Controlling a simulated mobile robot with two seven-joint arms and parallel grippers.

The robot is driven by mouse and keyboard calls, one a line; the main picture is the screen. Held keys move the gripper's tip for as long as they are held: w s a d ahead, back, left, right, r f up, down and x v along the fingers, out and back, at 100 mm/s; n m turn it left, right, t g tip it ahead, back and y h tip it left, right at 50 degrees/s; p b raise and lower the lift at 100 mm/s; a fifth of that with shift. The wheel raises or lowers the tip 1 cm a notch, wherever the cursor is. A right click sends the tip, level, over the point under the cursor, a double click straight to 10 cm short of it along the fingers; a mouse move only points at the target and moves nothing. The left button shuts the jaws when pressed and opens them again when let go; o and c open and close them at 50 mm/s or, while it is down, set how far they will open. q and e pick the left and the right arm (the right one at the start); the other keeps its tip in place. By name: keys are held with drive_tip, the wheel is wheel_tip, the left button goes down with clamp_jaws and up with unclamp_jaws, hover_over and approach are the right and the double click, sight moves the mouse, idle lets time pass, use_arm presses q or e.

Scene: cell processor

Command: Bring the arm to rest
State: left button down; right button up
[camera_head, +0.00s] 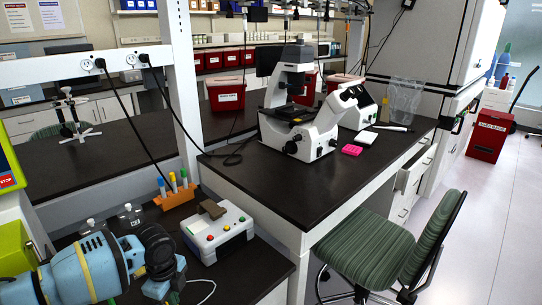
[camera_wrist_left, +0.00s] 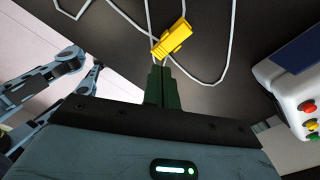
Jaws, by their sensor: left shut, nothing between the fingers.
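My left arm (camera_head: 85,275), blue with yellow bands, comes in at the lower left of the head view, over the near bench. In the left wrist view my left gripper (camera_wrist_left: 162,72) has its two dark green fingers together, with nothing between them. A yellow connector (camera_wrist_left: 172,40) on a white cable lies just beyond the fingertips. I cannot tell how far above it the fingers are. The fingertips are not clear in the head view. My right gripper is not in view.
A white box with coloured buttons (camera_head: 218,233) stands close right of the arm; it also shows in the left wrist view (camera_wrist_left: 296,90). Behind are an orange rack (camera_head: 175,198) and small bottles (camera_head: 131,215). A microscope (camera_head: 300,110) and green chair (camera_head: 375,245) are farther off.

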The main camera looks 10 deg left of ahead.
use_arm(q)
drive_tip(key=s+d+f+n+h, duration=0.2)
drive_tip(key=s+d+f+n, duration=0.15)
drive_tip(key=s+d, duration=0.55)
drive_tip(key=s+d+f+n+h, duration=0.2)
drive_tip(key=s+d+f, duration=0.2)
drive_tip(key=s+d, duration=0.55)
drive_tip(key=s+a+r+n+t+y, duration=0.1)
drive_tip(key=s+a+n+y, duration=0.1)
drive_tip(key=s+a+n, duration=0.5)
drive_tip(key=s+a+r+n+t+y, duration=0.1)
drive_tip(key=s+a+r+n+y, duration=0.1)
drive_tip(key=s+a+n, duration=0.55)
drive_tip(key=w+d+f+m+t+h, duration=0.1)
drive_tip(key=w+d+f+t, duration=0.1)
drive_tip(key=f, duration=0.3)
drive_tip(key=w+d+f+m+t+h, duration=0.1)
drive_tip(key=w+d+f+t, duration=0.1)
drive_tip(key=f+t, duration=0.3)
drive_tip(key=shift+w+d+f, duration=0.15)
drive_tip(key=shift+d, duration=0.3)
